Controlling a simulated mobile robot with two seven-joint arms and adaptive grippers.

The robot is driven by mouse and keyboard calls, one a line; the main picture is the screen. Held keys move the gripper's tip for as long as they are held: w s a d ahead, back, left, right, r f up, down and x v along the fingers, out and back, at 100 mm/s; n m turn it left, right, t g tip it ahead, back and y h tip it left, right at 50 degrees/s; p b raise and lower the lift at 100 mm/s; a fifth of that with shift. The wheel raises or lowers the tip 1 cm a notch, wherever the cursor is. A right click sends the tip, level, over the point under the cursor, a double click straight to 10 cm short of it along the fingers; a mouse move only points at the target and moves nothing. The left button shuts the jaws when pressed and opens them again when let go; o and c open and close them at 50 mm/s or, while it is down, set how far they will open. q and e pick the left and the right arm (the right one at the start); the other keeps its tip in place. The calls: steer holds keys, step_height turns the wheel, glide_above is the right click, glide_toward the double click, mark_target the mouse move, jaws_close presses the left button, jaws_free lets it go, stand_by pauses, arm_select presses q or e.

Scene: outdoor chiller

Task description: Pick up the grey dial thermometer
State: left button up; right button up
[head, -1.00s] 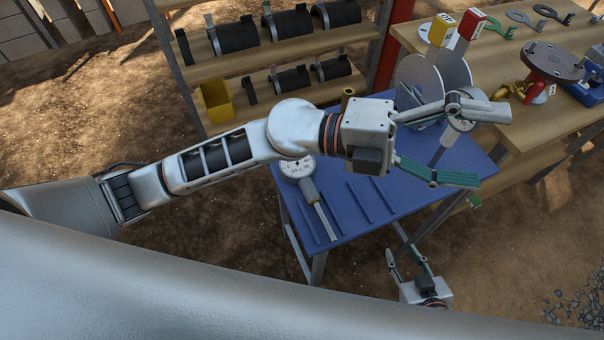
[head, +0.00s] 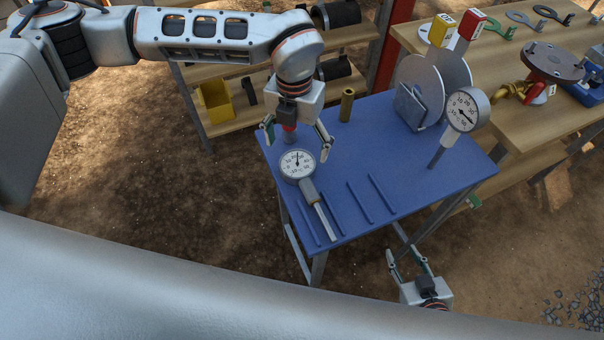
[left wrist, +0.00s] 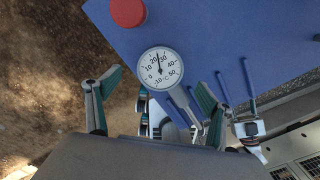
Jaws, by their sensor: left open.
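A grey dial thermometer (head: 297,165) with a white face lies on the left part of the blue table (head: 360,145), its stem pointing toward the front edge. A second grey dial thermometer (head: 466,110) is at the table's right, dial raised, stem slanting down. My left gripper (head: 297,139) is open and empty, pointing down just behind the first dial. My right gripper (head: 402,251) is open and empty below the table's front edge.
A red-topped object (head: 290,127) stands close behind the left dial, between the left fingers in the head view. A brass cylinder (head: 347,105) and grey discs (head: 420,90) stand at the back. Thin blue bars (head: 383,193) lie right of the stem.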

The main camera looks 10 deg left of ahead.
mark_target(298, 163)
arm_select(q)
step_height(298, 163, down, 7)
steer(key=shift+d+r+p, duration=0.1)
steer(key=shift+r+p, duration=0.1)
steer(key=shift+p, duration=0.35)
steer(key=c, duration=1.3)
